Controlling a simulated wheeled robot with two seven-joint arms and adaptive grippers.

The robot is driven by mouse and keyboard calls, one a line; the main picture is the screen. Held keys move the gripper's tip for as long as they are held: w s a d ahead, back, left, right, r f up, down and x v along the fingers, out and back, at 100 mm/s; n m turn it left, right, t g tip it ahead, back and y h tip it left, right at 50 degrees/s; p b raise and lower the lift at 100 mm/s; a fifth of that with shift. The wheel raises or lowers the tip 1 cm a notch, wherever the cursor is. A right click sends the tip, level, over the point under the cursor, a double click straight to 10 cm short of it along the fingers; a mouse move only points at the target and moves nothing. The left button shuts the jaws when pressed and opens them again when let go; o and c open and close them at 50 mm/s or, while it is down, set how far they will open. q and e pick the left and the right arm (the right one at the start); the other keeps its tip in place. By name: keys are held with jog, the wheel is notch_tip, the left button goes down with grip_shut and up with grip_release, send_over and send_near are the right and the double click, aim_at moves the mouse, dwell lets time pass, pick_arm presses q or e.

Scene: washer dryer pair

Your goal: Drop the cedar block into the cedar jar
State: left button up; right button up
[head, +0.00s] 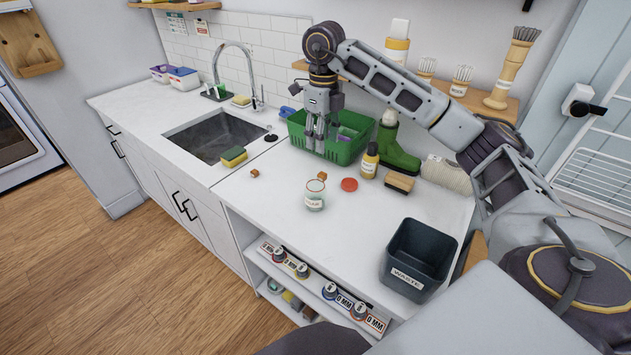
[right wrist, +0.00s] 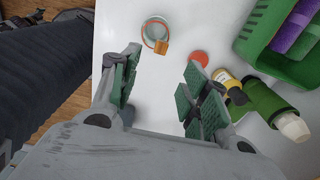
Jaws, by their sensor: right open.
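The cedar jar (head: 315,197) is a small clear jar with a red rim and a white label. It stands upright and open on the white counter; it also shows in the right wrist view (right wrist: 154,28). One small orange-brown block (head: 322,175) sits just behind the jar, and in the right wrist view (right wrist: 162,47) it overlaps the jar's near edge. Another brown block (head: 254,173) lies to the left near the sink. My right gripper (head: 319,145) is open and empty, pointing down by the green basket, behind the jar and block. My left gripper is out of view.
A red lid (head: 349,185) lies right of the jar. A dark waste bin (head: 418,260) is front right. The counter left of the jar is mostly clear.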

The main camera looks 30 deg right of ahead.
jog(key=shift+r, duration=2.45)
notch_tip(320, 180, up, 10)
jog(key=p, duration=1)
jog(key=shift+r, duration=0.1)
